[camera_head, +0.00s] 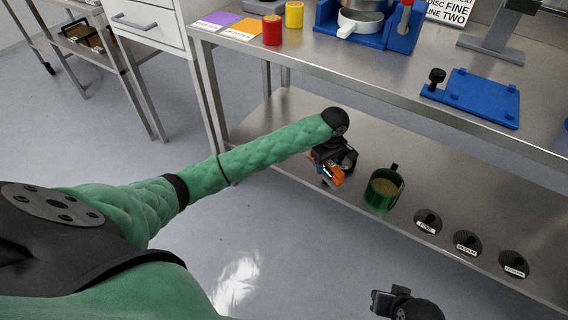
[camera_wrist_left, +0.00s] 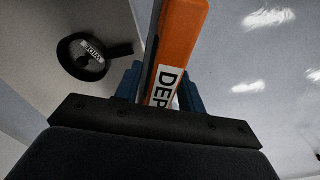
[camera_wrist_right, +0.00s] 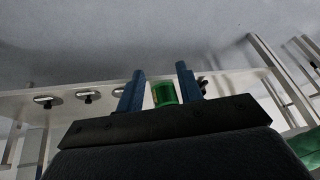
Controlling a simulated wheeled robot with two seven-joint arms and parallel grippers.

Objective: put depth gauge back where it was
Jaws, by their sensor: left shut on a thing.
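The depth gauge is an orange bar with a white label, partly hidden by my gripper. It shows in the head view (camera_head: 335,176) just over the front part of the lower shelf (camera_head: 285,120). In the left wrist view the gauge (camera_wrist_left: 180,35) stands between the blue fingers, with "DEP" readable. My left gripper (camera_head: 328,172) is shut on it. Whether the gauge touches the shelf, I cannot tell. My right gripper (camera_head: 382,303) is at the bottom of the head view, away from the shelf. In the right wrist view its fingers (camera_wrist_right: 160,88) are apart and empty.
A green mug (camera_head: 378,204) with brown contents stands right of my left gripper. Several black labelled discs, such as the nearest one (camera_head: 428,221), lie farther right on the shelf. The upper table (camera_head: 400,110) overhangs the shelf. Its leg (camera_head: 208,105) stands left.

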